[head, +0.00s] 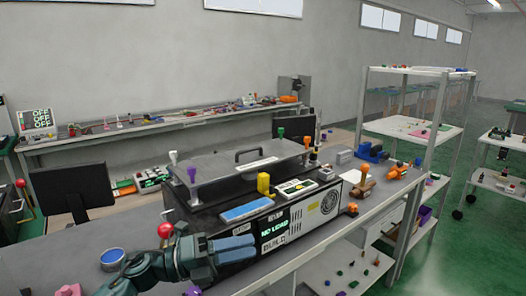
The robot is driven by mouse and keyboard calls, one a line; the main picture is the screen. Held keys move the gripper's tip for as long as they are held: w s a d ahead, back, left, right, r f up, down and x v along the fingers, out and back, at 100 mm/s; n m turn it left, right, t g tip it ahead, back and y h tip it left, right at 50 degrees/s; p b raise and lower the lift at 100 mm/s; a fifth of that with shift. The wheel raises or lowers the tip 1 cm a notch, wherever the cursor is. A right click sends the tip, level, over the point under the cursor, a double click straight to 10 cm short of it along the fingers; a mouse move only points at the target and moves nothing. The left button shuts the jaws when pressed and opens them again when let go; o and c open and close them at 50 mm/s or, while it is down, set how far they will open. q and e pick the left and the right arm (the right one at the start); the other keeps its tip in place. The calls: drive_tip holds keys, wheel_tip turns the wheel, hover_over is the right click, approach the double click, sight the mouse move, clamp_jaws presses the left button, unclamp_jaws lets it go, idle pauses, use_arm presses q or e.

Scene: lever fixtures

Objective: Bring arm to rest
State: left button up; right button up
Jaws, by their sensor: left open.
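My left gripper (250,248) comes in from the lower left with its blue-grey fingers pointing right, in front of the black fixture box (185,213). Its jaws are open and no object shows between them. A red ball knob (165,230) shows just above my left wrist; whether they touch, I cannot tell. My right gripper is out of view.
The bench holds a blue-topped round tin (113,259), a dark monitor (72,188) and an orange-topped knob (363,172) right of the box. A white shelf rack (415,70) stands at the right. A long back bench (150,126) lines the wall.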

use_arm(q)
drive_tip(key=s+a+f+n+t+y, duration=0.3)
drive_tip(key=f+n+t+y, duration=0.4)
drive_tip(key=n, duration=0.6)
drive_tip(key=s+a+f+n+t+y, duration=0.35)
drive_tip(key=f+n+t, duration=0.25)
drive_tip(key=f+n, duration=0.5)
drive_tip(key=s+a+f+n+g+y, duration=0.4)
drive_tip(key=s+f+n, duration=0.7)
drive_tip(key=s, duration=0.4)
drive_tip(key=f+g+y, duration=0.1)
drive_tip(key=g, duration=0.1)
drive_tip(key=shift+n+g+y, duration=0.35)
drive_tip(key=shift+n+g, duration=0.05)
drive_tip(key=shift+a+f, duration=0.1)
drive_tip(key=shift+c, duration=0.5)
